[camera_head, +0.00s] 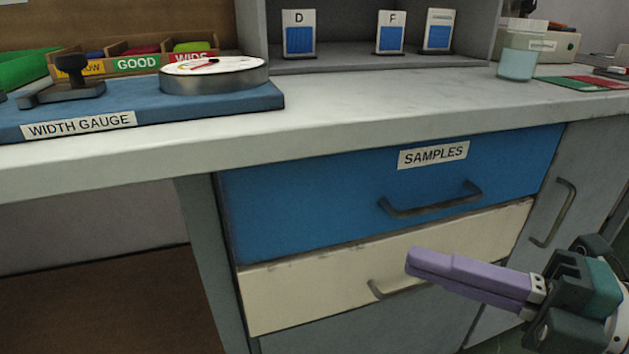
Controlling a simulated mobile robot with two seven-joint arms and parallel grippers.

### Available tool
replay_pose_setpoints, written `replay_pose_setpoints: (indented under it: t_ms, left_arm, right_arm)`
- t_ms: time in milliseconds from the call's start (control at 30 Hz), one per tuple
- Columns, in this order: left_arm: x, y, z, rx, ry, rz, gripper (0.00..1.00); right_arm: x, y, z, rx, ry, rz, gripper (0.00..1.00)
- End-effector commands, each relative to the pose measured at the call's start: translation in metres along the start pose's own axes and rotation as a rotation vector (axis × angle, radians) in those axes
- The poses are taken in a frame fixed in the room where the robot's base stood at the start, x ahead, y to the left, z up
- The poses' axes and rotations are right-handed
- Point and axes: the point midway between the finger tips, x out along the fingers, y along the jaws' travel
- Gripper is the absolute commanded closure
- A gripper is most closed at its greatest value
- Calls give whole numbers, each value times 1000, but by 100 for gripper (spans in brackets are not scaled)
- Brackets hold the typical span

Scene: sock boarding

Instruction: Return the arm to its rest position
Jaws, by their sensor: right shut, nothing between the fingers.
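My right gripper (408,262) comes in from the lower right with its purple fingers closed together and nothing between them. It is in front of the cream drawer (300,290), and its fingers cover part of that drawer's handle (385,290). I cannot tell whether it touches the drawer. The blue drawer labelled SAMPLES (310,205) is above it and looks shut. My left gripper does not show.
The worktop (350,115) runs above the drawers. A blue WIDTH GAUGE board (220,108) with a round dial-like piece (213,78) stands at left. Sample cards D (299,35) and F (390,33) stand in a grey shelf.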

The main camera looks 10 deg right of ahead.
Motion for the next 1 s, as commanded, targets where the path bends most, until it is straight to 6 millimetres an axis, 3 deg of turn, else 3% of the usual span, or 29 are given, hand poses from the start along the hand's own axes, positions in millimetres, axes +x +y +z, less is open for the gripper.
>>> replay_pose_setpoints:
  t_ms: [167,300,533,767,1000]
  left_arm:
    - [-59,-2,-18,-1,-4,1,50]
    - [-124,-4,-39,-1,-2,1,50]
    - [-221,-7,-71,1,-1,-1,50]
    - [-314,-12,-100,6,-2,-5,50]
    - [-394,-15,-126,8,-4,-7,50]
  right_arm:
    - [13,63,14,131,-176,-7,100]
    - [18,125,31,359,-427,-30,100]
    - [-7,201,33,807,-829,-105,100]
    - [-52,271,-15,1266,-1178,-242,100]
    - [-99,350,-94,1641,-1456,-440,100]
